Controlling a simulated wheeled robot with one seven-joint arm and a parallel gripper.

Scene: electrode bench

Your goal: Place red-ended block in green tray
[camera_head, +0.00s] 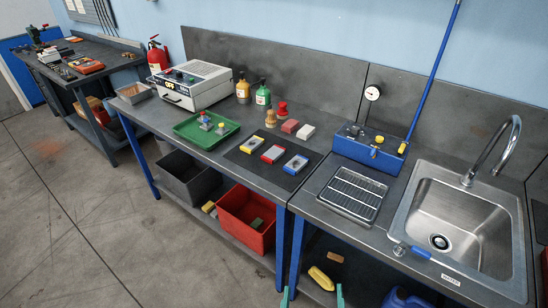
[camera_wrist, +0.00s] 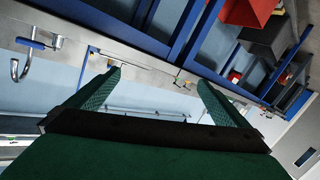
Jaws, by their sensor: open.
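The red-ended block (camera_head: 273,154) lies on the dark mat (camera_head: 246,161), in the middle of a row between a yellow-ended block (camera_head: 252,144) and a blue-ended block (camera_head: 295,165). The green tray (camera_head: 190,134) is on the bench to the left of the mat and holds a few small objects with red, blue and yellow parts. My gripper (camera_head: 313,296) shows only as two green fingertips at the bottom edge of the head view, far in front of the bench. In the wrist view my gripper (camera_wrist: 158,82) has its fingers wide apart with nothing between them.
Behind the mat stand a red block (camera_head: 290,126), a white block (camera_head: 306,131) and small red and tan pieces. A blue box (camera_head: 365,150) with a gauge, a wire rack (camera_head: 352,194) and a sink (camera_head: 445,215) are to the right. A red bin (camera_head: 245,220) sits on the lower shelf.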

